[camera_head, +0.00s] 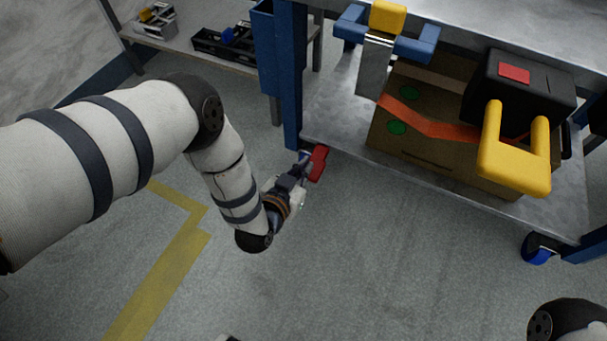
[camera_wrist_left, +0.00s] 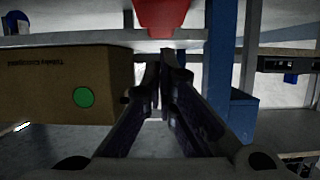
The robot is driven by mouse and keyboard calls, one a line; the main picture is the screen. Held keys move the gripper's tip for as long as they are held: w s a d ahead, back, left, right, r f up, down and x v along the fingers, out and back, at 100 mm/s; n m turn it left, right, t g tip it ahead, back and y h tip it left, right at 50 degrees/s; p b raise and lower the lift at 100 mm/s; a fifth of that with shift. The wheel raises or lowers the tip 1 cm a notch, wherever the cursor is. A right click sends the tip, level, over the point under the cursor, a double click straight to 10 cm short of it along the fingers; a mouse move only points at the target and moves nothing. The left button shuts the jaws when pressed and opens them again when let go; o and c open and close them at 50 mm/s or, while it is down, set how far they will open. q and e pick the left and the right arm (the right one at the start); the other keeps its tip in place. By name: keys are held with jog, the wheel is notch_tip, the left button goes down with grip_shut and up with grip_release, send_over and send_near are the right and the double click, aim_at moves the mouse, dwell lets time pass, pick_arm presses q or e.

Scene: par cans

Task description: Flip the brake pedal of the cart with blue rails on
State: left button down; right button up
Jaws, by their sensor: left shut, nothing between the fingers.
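The cart with blue rails (camera_head: 292,75) stands at the upper middle and right of the head view, with grey shelves. A red brake pedal (camera_head: 319,163) sticks out low by its near left post. It also shows at the top of the left wrist view (camera_wrist_left: 163,14), which appears upside down. My left gripper (camera_head: 304,162) is right beside the pedal, its fingers shut and empty; the shut fingers (camera_wrist_left: 165,68) point toward the cart in the wrist view. I cannot tell whether they touch the pedal. My right gripper is out of view.
A cardboard box (camera_head: 416,160) with an orange strap sits on the lower shelf (camera_head: 335,125), with a black case with yellow handles (camera_head: 512,95) above it. A blue caster (camera_head: 538,248) is at the right. A bench (camera_head: 190,65) stands behind left. The floor in front is clear.

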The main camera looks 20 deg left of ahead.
pick_arm(q)
jog(key=s+p, duration=0.2)
jog(key=s, duration=0.8)
jog(key=shift+a, duration=0.2)
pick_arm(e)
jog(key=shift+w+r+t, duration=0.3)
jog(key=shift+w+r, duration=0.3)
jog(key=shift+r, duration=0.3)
pick_arm(q)
jog(key=shift+f, duration=0.15)
